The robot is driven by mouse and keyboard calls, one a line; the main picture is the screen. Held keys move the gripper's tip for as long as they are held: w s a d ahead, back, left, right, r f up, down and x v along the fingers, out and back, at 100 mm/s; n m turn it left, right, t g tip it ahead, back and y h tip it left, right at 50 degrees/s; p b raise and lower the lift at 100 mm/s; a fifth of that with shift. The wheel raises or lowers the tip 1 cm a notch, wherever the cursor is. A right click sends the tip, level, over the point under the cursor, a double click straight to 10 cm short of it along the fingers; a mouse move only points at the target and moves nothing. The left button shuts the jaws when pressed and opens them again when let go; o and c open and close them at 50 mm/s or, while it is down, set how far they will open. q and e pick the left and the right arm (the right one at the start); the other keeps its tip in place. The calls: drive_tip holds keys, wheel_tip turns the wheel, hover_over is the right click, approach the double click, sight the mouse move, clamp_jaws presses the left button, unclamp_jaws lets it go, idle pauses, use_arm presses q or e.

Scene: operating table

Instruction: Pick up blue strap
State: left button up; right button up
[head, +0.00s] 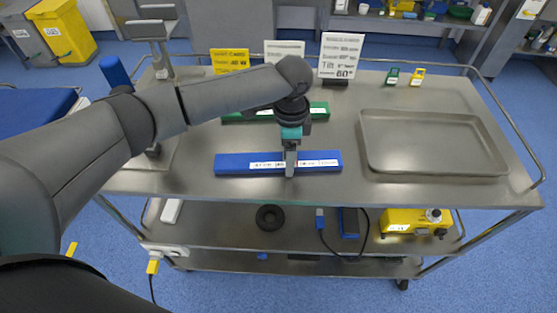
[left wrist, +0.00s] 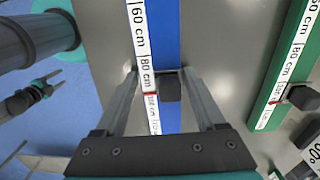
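The blue strap (head: 235,163) lies flat across the front of the steel cart top, with a white printed label along it. My left gripper (head: 290,172) reaches down over its middle. In the left wrist view the strap (left wrist: 165,30) runs between the two fingers of my left gripper (left wrist: 166,75). The fingers stand apart, one on each side. A small dark block (left wrist: 171,88) shows on the strap between them. Whether the fingertips touch the strap, I cannot tell. A small teal and black gripper, my right one (left wrist: 57,80), shows at the left with its fingers apart; it is out of the head view.
A green strap (head: 318,108) lies behind the blue one, partly hidden by my left arm. An empty metal tray (head: 432,113) stands at the right. Signs (head: 341,55) stand at the back. The lower shelf holds a yellow device (head: 405,221) and a black ring (head: 269,217).

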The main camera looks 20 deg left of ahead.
use_arm(q)
drive_tip(key=c, duration=1)
drive_tip(key=shift+r, duration=0.1)
drive_tip(key=shift+c, duration=0.3)
